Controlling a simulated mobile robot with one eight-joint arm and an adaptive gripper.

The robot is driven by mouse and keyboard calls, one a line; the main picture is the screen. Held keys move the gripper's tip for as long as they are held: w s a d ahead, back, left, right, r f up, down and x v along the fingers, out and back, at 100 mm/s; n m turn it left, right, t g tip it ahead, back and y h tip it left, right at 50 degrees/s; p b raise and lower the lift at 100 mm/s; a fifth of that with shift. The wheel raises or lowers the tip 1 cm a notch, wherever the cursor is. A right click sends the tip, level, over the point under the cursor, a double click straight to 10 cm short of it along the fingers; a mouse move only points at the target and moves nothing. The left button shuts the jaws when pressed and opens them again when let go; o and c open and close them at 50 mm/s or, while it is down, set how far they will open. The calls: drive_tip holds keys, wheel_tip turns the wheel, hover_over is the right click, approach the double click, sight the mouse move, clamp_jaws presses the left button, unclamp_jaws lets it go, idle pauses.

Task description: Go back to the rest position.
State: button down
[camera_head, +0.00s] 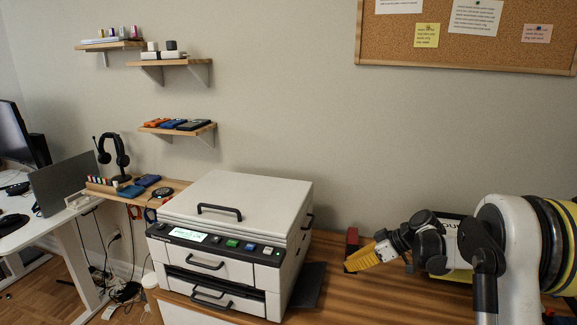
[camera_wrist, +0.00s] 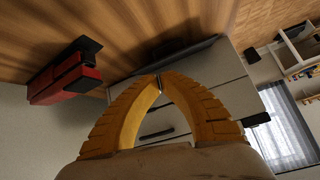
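My gripper (camera_head: 350,266) has yellow fingers and is held above the wooden desk (camera_head: 340,296), to the right of the white machine. In the wrist view its two fingers (camera_wrist: 160,82) curve together and meet at the tips, with nothing visible between them. A red and black object (camera_head: 352,238) stands on the desk behind the gripper, partly hidden by it. It also shows at the left of the wrist view (camera_wrist: 68,82), apart from the fingers.
The white machine (camera_head: 235,205) with black handles and colored buttons fills the desk's middle. A dark flat panel (camera_head: 309,285) juts from its right side. Small shelves (camera_head: 170,60) and a corkboard (camera_head: 470,40) are on the wall. A headphone stand (camera_head: 115,160) is left.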

drive_tip(key=s+a+r+m+t+h, duration=0.1)
drive_tip(key=s+a+r+m+h, duration=0.15)
drive_tip(key=s+r, duration=0.55)
drive_tip(key=s+a+r+m+h, duration=0.1)
drive_tip(key=s+r+m+h, duration=0.3)
drive_tip(key=s, duration=0.6)
drive_tip(key=s+d+m+t+h, duration=0.2)
drive_tip(key=s+m, duration=0.2)
drive_tip(key=s, duration=1.3)
drive_tip(key=shift+d+m+t, duration=0.3)
drive_tip(key=shift+m, duration=0.05)
drive_tip(key=shift+f, duration=0.15)
